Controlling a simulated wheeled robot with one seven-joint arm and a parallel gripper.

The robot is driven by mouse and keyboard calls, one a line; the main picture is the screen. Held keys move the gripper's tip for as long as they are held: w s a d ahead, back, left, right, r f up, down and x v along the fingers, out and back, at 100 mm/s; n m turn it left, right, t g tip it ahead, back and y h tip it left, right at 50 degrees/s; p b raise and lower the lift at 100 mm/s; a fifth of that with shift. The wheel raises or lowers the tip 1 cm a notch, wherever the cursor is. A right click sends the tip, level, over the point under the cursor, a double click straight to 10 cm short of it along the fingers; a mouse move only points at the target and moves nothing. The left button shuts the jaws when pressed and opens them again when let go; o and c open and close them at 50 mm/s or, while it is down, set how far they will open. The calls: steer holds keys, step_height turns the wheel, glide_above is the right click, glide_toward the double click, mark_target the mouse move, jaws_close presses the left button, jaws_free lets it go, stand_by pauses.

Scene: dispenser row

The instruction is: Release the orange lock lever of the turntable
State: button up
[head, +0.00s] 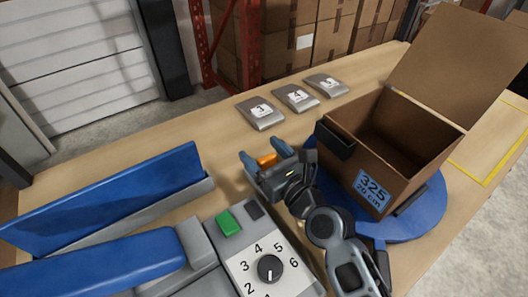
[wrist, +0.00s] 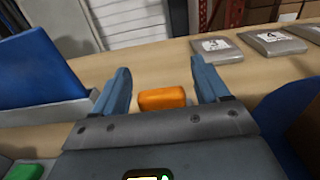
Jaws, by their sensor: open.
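The orange lock lever (head: 266,160) shows as a small orange block just beyond my gripper in the head view. In the wrist view the lever (wrist: 162,99) lies between my two open fingers, with a gap on each side. My gripper (head: 263,158) is open and holds nothing; its blue fingers also show in the wrist view (wrist: 161,88). The blue turntable (head: 425,212) is at the right, under an open cardboard box (head: 345,180) labelled 325. My gripper hides the lever's lower part, and its link to the turntable cannot be seen.
Several grey numbered packs, one marked 3 (head: 261,113), lie behind the lever. A dispenser with a dial (head: 269,269) and green button (head: 227,223) stands at front. A blue chute (head: 110,200) is at left. Bare table lies between chute and packs.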

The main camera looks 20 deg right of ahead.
mark_target(270, 161)
steer(key=b+v, duration=0.1)
steer(key=v, duration=0.5)
steer(key=shift+s+d+f, duration=0.1)
steer(key=shift+s+f, duration=0.05)
steer(key=shift+v, duration=0.75)
steer(key=shift+c, duration=0.2)
